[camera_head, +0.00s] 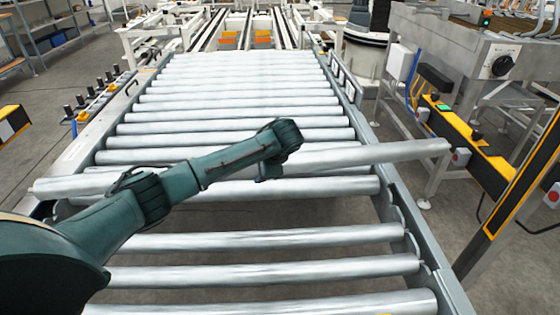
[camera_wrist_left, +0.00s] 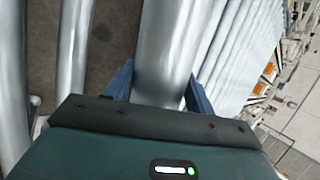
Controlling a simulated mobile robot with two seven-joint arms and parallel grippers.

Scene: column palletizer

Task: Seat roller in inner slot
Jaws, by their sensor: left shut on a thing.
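The held roller (camera_head: 390,154) is a long, pale metal cylinder. It lies askew across the conveyor, with its right end beyond the right side rail and its left end near the left rail. My left gripper (camera_head: 268,172) is shut on it near mid-length; its fingertips are mostly hidden by my arm in the head view. In the left wrist view, the blue fingers (camera_wrist_left: 160,92) stand on either side of the roller (camera_wrist_left: 168,45). An open gap (camera_head: 240,214) in the roller row shows the floor. I cannot make out the inner slot itself. My right gripper is not in view.
A seated roller (camera_head: 330,187) lies just below the held one, and several more (camera_head: 255,240) lie nearer me. The right side rail (camera_head: 400,215) borders the conveyor.

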